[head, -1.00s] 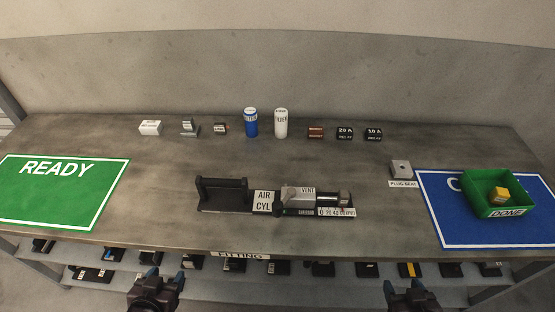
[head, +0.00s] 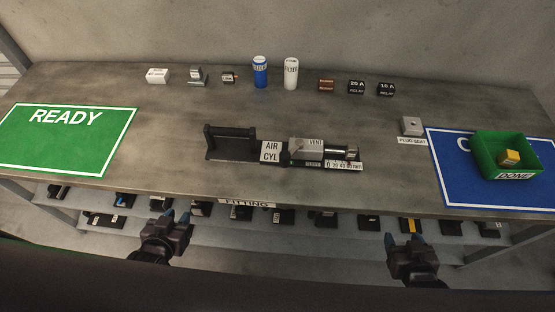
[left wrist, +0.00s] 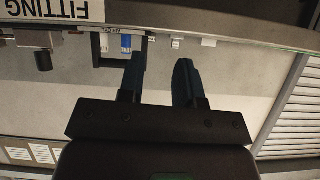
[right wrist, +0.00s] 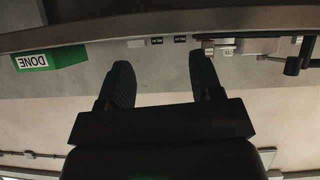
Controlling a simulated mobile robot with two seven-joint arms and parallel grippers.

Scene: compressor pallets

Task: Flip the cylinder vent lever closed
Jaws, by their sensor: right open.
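The air cylinder unit (head: 268,151) lies on the middle of the bench, with a black handle frame at its left and an "AIR CYL" label. Its vent lever (head: 298,146) is a small grey piece beside the "VENT" label (head: 315,142); its exact angle is too small to tell. My left gripper (head: 176,218) is open and empty in front of the bench edge, below and left of the unit. My right gripper (head: 402,240) is open and empty in front of the edge, below and right of it. Both wrist views show spread fingers with nothing between them.
A green READY mat (head: 65,165) lies left, a blue mat (head: 460,193) right with a green DONE bin (head: 487,168) holding a yellow block. Blue (head: 260,73) and white (head: 291,74) canisters and small boxes line the back. A shelf of parts is below. Bench front is clear.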

